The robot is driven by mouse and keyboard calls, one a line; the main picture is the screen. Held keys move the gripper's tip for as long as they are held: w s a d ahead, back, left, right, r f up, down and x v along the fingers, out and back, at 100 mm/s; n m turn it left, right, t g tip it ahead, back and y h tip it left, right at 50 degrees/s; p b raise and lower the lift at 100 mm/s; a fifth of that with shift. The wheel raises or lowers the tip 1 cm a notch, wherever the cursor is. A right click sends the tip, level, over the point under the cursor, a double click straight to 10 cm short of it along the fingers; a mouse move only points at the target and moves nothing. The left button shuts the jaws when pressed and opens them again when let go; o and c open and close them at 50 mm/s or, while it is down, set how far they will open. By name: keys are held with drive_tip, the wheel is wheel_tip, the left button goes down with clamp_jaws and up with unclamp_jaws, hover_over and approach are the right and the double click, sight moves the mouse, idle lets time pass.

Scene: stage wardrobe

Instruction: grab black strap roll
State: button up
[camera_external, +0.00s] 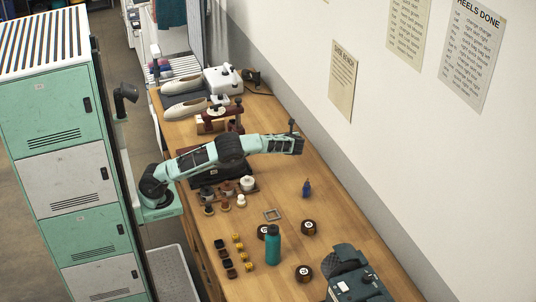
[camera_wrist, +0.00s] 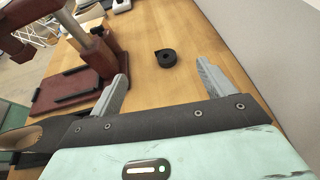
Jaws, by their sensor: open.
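The black strap roll (camera_wrist: 166,58) lies on the bare wooden table in the wrist view, a dark coil with a small hole and a short tail. It sits beyond my fingertips, roughly midway between them and apart from both. My gripper (camera_wrist: 162,70) is open and empty, with two grey fingers spread wide. In the external view my gripper (camera_external: 297,145) is at the right end of the outstretched arm, over the table near the wall. I cannot pick out the strap roll in that view; the arm may hide it.
The white wall (camera_wrist: 255,40) runs along the right. A teal bottle (camera_external: 273,245) and several small rolls stand nearer on the table (camera_external: 330,225).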

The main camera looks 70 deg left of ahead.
wheel_tip(320, 180, down, 7)
drive_tip(key=shift+f, duration=0.15)
drive_tip(key=shift+a+f, duration=0.25)
drive_tip(key=shift+f, duration=0.1)
drive_tip(key=p+x, duration=0.1)
drive_tip(key=x, duration=1)
drive_tip(key=shift+a, duration=0.35)
drive_tip(key=shift+w+r+p+x, duration=0.15)
drive_tip(key=shift+p+x, duration=0.05)
drive_tip(key=shift+x, duration=1.15)
drive_tip(key=shift+w+r+p+x, duration=0.15)
drive_tip(key=shift+x, duration=1.15)
drive_tip(key=shift+a, duration=0.1)
drive_tip(key=c, duration=1.1)
